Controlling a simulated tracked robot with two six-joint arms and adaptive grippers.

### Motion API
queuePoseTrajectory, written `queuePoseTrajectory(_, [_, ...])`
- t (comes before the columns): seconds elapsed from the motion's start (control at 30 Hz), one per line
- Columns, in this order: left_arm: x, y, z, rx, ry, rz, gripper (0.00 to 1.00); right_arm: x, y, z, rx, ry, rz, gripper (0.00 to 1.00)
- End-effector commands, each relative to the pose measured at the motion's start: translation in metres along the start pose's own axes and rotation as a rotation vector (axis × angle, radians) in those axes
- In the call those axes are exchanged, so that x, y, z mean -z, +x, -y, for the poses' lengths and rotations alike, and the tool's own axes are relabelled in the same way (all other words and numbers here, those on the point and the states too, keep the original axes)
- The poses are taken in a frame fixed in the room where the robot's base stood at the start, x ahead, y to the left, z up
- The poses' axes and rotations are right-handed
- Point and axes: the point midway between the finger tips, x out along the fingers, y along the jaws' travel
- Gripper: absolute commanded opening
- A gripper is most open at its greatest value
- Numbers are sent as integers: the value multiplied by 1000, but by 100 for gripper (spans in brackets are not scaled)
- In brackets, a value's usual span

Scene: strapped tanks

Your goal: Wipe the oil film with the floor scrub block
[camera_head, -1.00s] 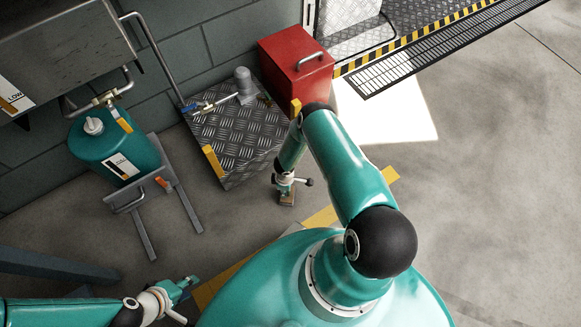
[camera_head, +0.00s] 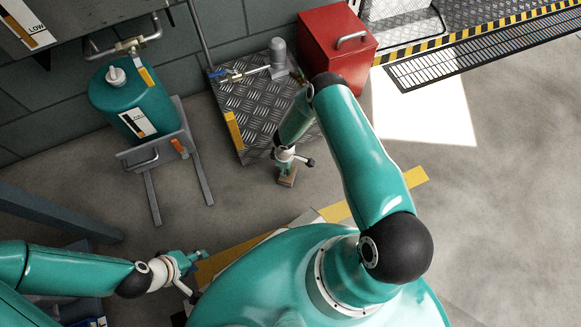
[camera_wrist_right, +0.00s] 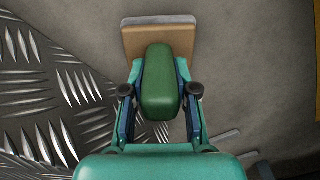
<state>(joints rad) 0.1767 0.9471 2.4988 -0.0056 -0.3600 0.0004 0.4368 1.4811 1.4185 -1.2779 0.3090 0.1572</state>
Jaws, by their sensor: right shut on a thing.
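The floor scrub block has a green grip (camera_wrist_right: 160,85) on a tan pad (camera_wrist_right: 158,38) with a pale far edge. My right gripper (camera_wrist_right: 160,105) is shut on the green grip, one finger on each side. I cannot make out a distinct oil film.
A tread plate (camera_head: 245,110) with a valve pipe lies beside the block. A red box (camera_head: 335,50) stands behind it. A teal tank (camera_head: 135,100) and grey stand (camera_head: 155,155) are at left. A floor grating (camera_head: 450,65) is at upper right. Open concrete lies right.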

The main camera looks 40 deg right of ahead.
Motion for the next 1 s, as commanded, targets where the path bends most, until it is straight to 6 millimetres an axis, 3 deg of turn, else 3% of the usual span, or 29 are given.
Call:
queuePoseTrajectory(0.1, [0, 11, 4, 0, 0, 0, 38, 9, 4, 2, 3, -2, -5, 0])
queuePoseTrajectory(0.47, [0, 8, 3, 0, 0, -1, 38, 10, 0, 3, 5, -2, -5, 0])
queuePoseTrajectory(1.0, [0, -37, -13, 0, 0, -1, 38, 10, -61, 2, 2, -2, -3, 0])
